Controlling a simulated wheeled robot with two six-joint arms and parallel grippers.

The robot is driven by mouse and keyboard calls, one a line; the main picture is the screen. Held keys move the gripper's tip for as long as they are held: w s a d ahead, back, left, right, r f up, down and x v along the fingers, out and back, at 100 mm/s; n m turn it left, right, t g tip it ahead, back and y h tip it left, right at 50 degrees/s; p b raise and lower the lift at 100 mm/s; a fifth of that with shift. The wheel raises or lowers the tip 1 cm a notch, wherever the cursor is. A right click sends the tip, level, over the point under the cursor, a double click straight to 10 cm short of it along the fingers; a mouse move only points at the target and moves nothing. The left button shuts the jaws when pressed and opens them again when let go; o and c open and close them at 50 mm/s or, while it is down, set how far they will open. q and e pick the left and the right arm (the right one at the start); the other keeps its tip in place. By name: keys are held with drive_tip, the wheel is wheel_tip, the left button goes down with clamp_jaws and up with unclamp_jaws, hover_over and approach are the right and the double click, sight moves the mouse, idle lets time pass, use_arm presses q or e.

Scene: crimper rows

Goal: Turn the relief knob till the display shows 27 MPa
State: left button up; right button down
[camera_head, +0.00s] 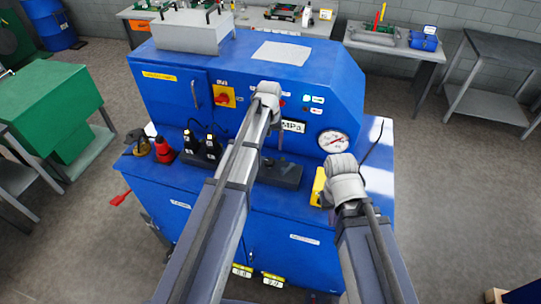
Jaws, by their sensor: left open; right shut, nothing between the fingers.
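The blue machine (173,98) stands in front of me. Its display (293,126) shows the letters MPa, but my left arm covers the digits, so the number cannot be read. I cannot make out the relief knob for certain; my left gripper (268,92) covers that part of the front panel. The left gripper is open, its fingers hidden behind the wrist. My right gripper (342,166) is shut and empty above the right side of the worktop, beside a yellow object (318,187). Its fingertips are hidden too. A round dial gauge (333,141) sits left above it.
A red switch on a yellow plate (223,97) is left of my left gripper. A dark block (284,173) lies mid-worktop.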

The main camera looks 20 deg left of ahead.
sight(269, 161)
use_arm(q)
drive_tip(key=shift+s, duration=0.15)
drive_tip(key=shift+f+b, duration=0.25)
drive_tip(key=shift+b, duration=0.05)
wheel_tip(269, 161, down, 7)
drive_tip(key=b, duration=0.7)
drive_tip(key=shift+f, duration=0.15)
clamp_jaws()
drive_tip(key=shift+m, duration=0.3)
